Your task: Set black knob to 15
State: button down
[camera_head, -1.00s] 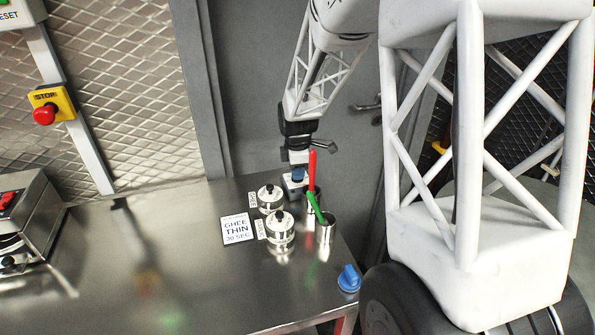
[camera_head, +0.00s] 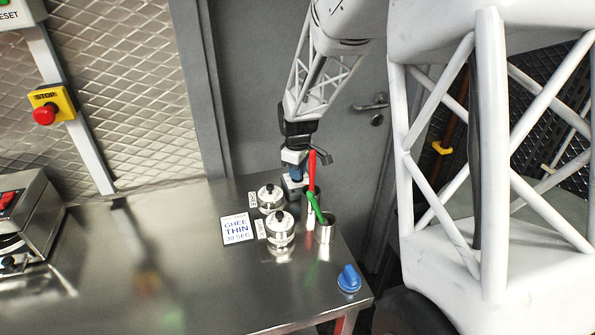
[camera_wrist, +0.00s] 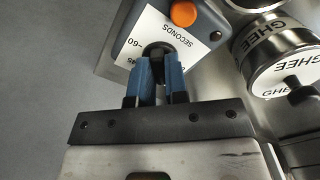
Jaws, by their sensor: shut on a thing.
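The black knob (camera_wrist: 158,50) sits on a white dial face marked SECONDS, with 60 and 45 readable upside down, on a grey timer box (camera_wrist: 212,22) with an orange button (camera_wrist: 184,13). My gripper (camera_wrist: 160,68) has its blue fingers shut on the knob. The fingers cover part of the dial, so the knob's pointer and the 15 mark cannot be made out. In the head view my gripper (camera_head: 295,178) reaches down to the timer box (camera_head: 291,190) at the table's back right; the knob is hidden there.
Two lidded steel pots (camera_head: 270,198) (camera_head: 280,230) stand near the timer; one shows as GHEE in the wrist view (camera_wrist: 280,62). Red-handled (camera_head: 312,168) and green-handled (camera_head: 316,207) tools stand close right of my gripper. A card (camera_head: 237,229) reads GHEE THIN.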

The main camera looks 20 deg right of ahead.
dwell(0.3)
jog(key=c, duration=1.1)
grip_release()
jog(key=shift+c, duration=0.2)
jog(key=shift+r, duration=0.1)
jog(key=shift+r, duration=3.85)
